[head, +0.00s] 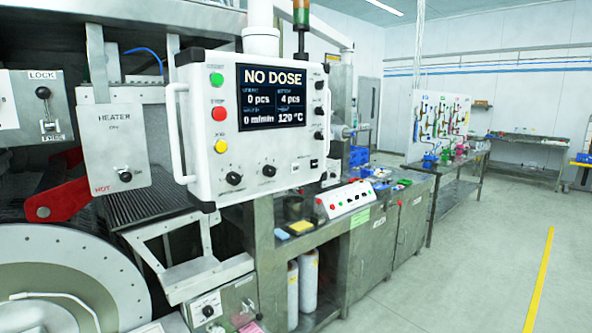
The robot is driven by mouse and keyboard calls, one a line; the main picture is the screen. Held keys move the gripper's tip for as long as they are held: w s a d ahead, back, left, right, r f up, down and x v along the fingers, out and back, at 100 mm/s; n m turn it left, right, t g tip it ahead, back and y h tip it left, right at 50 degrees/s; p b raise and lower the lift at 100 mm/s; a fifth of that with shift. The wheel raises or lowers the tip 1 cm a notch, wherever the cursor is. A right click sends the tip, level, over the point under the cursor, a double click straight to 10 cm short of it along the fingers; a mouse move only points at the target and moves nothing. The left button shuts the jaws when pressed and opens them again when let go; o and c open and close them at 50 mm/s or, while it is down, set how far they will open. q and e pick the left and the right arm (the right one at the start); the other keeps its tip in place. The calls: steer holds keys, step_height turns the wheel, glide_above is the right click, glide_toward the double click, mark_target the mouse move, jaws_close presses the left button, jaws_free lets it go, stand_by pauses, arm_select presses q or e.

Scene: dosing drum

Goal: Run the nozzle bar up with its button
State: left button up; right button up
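A white control panel (203,131) hangs at the centre left with handles on its sides. A low sloped console (343,199) with several red and other small buttons stands on the bench behind. I cannot tell which button belongs to the nozzle bar, and I cannot make out the bar itself. Neither of my grippers is in view.
A large round drum (60,275) fills the lower left, beside a red arm (68,200). A heater box (118,150) and a lock/free lever plate (38,105) are above. White cylinders (308,280) stand under the bench. The floor (460,290) at right is clear.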

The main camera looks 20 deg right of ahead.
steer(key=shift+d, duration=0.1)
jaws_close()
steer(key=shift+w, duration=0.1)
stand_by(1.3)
